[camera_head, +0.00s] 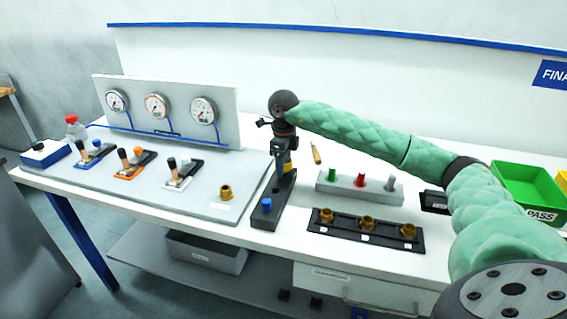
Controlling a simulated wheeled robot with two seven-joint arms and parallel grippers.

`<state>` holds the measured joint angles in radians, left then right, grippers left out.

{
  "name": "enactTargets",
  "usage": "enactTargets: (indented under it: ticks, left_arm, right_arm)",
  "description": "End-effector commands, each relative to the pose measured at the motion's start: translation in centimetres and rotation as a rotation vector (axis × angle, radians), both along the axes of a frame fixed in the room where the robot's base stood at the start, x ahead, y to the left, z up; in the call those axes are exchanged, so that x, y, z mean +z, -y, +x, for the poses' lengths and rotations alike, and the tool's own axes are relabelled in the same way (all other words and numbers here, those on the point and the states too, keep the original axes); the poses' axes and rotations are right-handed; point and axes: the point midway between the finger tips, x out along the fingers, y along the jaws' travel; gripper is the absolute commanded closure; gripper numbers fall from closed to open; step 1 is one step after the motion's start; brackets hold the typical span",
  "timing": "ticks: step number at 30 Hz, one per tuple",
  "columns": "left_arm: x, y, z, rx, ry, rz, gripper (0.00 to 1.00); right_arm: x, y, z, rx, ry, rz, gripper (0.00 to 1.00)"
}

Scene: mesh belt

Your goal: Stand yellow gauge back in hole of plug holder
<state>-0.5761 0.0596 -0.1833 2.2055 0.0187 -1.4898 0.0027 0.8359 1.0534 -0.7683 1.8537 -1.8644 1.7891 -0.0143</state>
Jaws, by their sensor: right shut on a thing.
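My right gripper (283,150) points down over the far part of a long dark block (272,212), the likely plug holder, with a blue knob (267,204) at its near end. The gripper is shut on a small dark piece with a yellow band (287,168), which looks like the yellow gauge. The piece is roughly upright. Its lower end meets the block in the picture, and I cannot tell whether it is in a hole or just above. The hole itself is hidden. My left gripper is out of view.
Right of the block are a grey holder (330,187) with green and red plugs, a black tray (335,228) with brass fittings, and a tan-handled tool (316,153). A gauge panel (180,103) stands left. A green bin (530,188) is far right.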

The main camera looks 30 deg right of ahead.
Motion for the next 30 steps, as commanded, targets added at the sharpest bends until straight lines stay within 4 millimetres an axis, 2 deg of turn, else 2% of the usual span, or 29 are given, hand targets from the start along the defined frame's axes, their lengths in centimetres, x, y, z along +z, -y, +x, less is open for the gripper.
enactTargets:
  ticks: [20,21,24,25,30]
  left_arm:
    - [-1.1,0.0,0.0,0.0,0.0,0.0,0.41]
    - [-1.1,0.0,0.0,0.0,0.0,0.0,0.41]
    - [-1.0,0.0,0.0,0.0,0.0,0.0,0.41]
    - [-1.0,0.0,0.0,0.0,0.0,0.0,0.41]
    - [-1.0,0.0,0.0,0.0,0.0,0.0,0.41]
  right_arm:
    - [-1.4,0.0,0.0,0.0,0.0,0.0,0.81]
    - [-1.4,0.0,0.0,0.0,0.0,0.0,0.48]
    - [-1.4,0.0,0.0,0.0,0.0,0.0,0.29]
    - [-1.4,0.0,0.0,0.0,0.0,0.0,0.25]
    - [-1.4,0.0,0.0,0.0,0.0,0.0,0.25]
